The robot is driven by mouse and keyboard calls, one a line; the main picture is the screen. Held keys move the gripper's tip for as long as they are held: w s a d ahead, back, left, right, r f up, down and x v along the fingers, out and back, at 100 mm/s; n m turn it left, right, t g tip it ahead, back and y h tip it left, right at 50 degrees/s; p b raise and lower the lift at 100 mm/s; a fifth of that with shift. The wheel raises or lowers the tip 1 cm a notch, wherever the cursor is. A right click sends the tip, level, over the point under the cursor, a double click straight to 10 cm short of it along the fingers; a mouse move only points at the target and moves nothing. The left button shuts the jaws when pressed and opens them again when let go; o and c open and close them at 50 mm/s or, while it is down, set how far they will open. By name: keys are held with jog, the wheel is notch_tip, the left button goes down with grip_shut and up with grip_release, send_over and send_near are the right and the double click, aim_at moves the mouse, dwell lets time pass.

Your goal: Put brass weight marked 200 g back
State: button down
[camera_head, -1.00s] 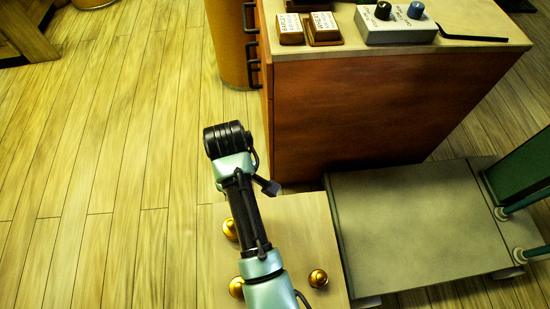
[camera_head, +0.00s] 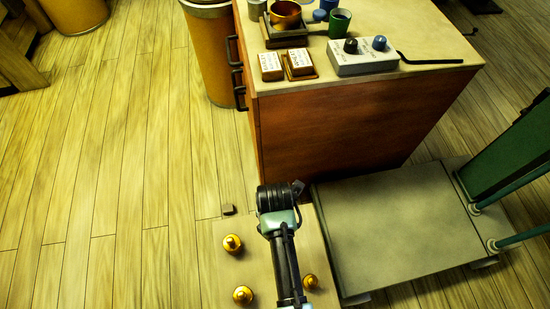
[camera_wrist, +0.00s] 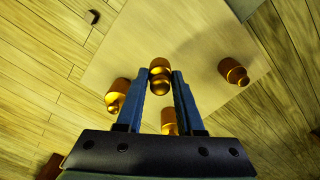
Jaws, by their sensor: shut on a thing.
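In the wrist view my gripper (camera_wrist: 160,80) is shut on a brass weight (camera_wrist: 160,67), a rounded gold piece held between the two blue fingertips. No mark on it is readable. It is over a pale board (camera_wrist: 185,28); I cannot tell whether it touches it. Other brass weights are on the board: one left of the fingers (camera_wrist: 117,92), one to the right (camera_wrist: 234,71) and one between the finger bases (camera_wrist: 169,121). The head view shows three weights on the board (camera_head: 265,262), at left (camera_head: 233,245), front left (camera_head: 243,295) and right (camera_head: 310,282). There my arm hides the gripper.
A wooden cabinet (camera_head: 350,125) stands behind the board, with labelled blocks (camera_head: 285,66), a grey knob box (camera_head: 362,57) and cups on top. A platform scale (camera_head: 390,225) with a green column (camera_head: 510,150) is at right.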

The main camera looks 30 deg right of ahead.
notch_tip(320, 180, down, 8)
jog(key=b, duration=0.3)
jog(key=shift+f, duration=0.1)
jog(key=c, duration=0.5)
grip_release()
jog(key=shift+f, duration=0.15)
jog(key=shift+c, duration=0.2)
notch_tip(320, 180, up, 12)
jog(key=p, duration=0.5)
jog(key=shift+r, duration=0.2)
